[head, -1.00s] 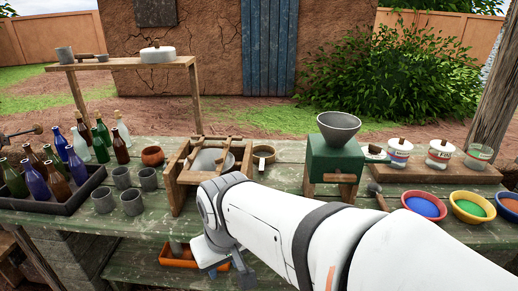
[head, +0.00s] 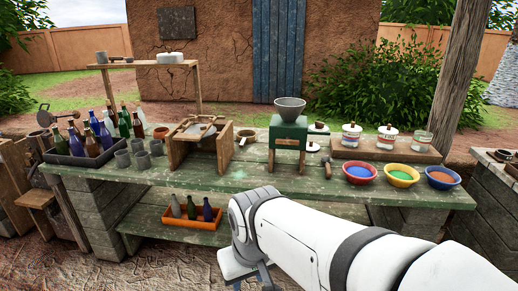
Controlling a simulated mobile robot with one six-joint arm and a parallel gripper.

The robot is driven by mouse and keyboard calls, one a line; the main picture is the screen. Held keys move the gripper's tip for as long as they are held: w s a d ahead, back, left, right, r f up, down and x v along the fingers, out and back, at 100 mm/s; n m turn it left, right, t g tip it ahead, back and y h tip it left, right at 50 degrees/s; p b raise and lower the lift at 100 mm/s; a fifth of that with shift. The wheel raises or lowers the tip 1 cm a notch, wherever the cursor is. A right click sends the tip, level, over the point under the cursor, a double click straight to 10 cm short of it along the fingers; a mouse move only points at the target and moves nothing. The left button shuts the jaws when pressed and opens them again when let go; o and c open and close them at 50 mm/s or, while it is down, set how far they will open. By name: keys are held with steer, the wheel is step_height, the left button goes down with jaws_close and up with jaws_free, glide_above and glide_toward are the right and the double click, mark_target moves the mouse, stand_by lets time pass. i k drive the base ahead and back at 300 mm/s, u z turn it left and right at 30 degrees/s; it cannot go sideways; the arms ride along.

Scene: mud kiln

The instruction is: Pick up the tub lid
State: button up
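Two small white discs with dark knobs, which look like lids, are right of the green grinder. One lid (head: 319,129) sits at the left end of a wooden board. The other lid (head: 314,147) lies lower, close beside the grinder; I cannot tell which is the tub lid. Two white-topped tubs (head: 351,135) (head: 387,138) stand on the board, and a clear tub (head: 421,143) without a visible lid stands to their right. My gripper (head: 252,282) is low in front of the bench, far from the lids, partly cut off by the bottom edge; its fingers are unclear.
The green grinder (head: 288,135) with its grey funnel stands left of the lids. A hammer (head: 327,166) and bowls of blue, green and orange powder (head: 359,173) are in front of the board. A bottle crate (head: 80,158) and cups are left. An orange tray (head: 190,227) sits below.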

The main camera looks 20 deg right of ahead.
mark_target(311, 147)
steer(key=u, duration=0.55)
steer(key=k, duration=0.1)
steer(key=z, duration=1.55)
steer(key=i, duration=1)
steer(key=z, duration=0.1)
